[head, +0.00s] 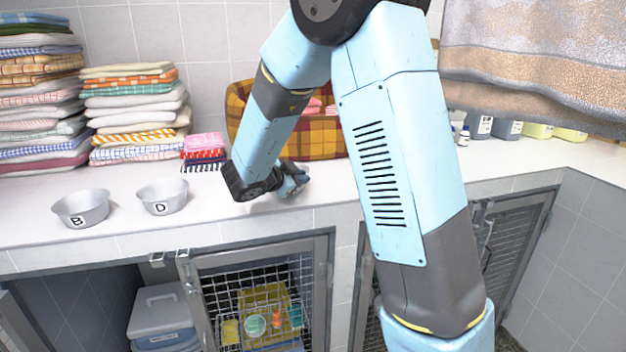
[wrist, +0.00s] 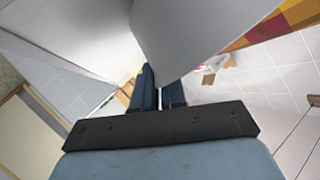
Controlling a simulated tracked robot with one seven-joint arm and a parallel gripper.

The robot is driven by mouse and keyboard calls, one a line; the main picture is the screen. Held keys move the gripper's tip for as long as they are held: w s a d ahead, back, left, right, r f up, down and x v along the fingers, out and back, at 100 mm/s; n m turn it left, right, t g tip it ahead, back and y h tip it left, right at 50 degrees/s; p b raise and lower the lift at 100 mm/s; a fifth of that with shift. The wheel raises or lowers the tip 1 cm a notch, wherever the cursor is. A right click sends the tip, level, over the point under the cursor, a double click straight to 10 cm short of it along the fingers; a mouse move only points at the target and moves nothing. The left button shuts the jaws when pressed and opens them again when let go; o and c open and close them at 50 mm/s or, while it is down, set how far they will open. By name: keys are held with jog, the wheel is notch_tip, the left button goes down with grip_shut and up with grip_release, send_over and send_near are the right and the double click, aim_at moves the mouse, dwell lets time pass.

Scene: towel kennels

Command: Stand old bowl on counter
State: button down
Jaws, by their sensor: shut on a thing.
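My gripper (wrist: 158,92) is shut on a smooth grey thing (wrist: 205,28), which looks like a bowl wall and fills the upper middle of the wrist view. No letter shows on it. In the head view, my gripper (head: 293,181) is low over the white counter (head: 222,212), partly behind my wrist, and the held bowl cannot be made out there. I cannot tell whether the bowl touches the counter. Two grey metal bowls stand upright on the counter at left: bowl B (head: 82,209) and bowl D (head: 162,197).
Towel stacks (head: 135,110) stand at the back left, beside small folded cloths (head: 203,148). A checked basket (head: 240,105) is behind my arm. Bottles (head: 480,127) stand at the right under a hanging towel (head: 535,60). Kennels (head: 255,300) are below the counter.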

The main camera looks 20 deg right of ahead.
jog(key=shift+f, duration=0.45)
jog(key=c, duration=1.2)
grip_release()
jog(key=shift+a, duration=0.1)
